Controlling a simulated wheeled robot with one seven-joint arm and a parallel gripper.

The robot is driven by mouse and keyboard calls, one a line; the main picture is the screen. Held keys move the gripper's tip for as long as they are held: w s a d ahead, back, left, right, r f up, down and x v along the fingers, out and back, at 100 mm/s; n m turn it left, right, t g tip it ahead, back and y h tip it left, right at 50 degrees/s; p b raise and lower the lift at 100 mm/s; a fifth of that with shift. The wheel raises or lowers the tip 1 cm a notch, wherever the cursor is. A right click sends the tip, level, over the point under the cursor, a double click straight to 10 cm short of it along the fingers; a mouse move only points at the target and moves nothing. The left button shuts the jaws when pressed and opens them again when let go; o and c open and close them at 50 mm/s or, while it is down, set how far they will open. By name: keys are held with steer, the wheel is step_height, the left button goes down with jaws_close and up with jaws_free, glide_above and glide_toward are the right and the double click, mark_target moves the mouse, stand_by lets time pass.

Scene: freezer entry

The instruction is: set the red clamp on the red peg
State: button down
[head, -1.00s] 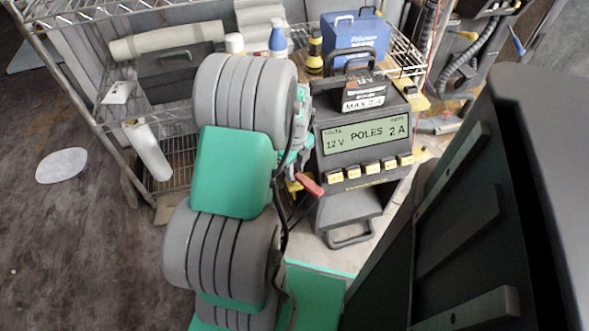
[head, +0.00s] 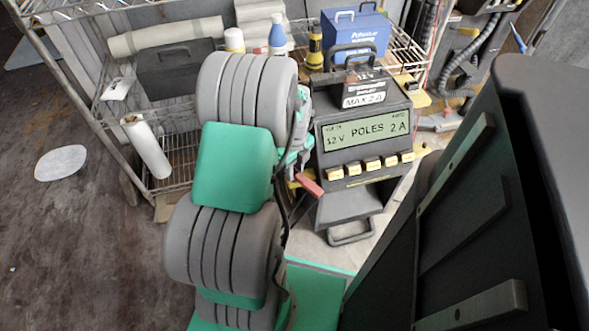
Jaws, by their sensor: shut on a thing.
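The red clamp (head: 304,183) shows as a red handle just left of the charger's lower front. My gripper (head: 296,172) is mostly hidden behind my own grey and green arm links. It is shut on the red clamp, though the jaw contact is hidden. A black cable hangs beside my arm below the clamp. The red peg is not visible in the head view. The charger (head: 328,160) is a dark box whose display reads 12 V, POLES, 2 A.
A wire shelf (head: 180,188) behind my arm holds a white roll (head: 146,147), a dark case (head: 180,68), bottles and a blue box (head: 354,36). A large dark panel (head: 470,220) fills the right side. Open floor lies at the left.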

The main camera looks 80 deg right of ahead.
steer(key=shift+f, duration=0.4)
steer(key=c, duration=1)
jaws_free()
step_height(320, 180, up, 8)
steer(key=shift+f+p, duration=0.1)
steer(key=shift+p, duration=1)
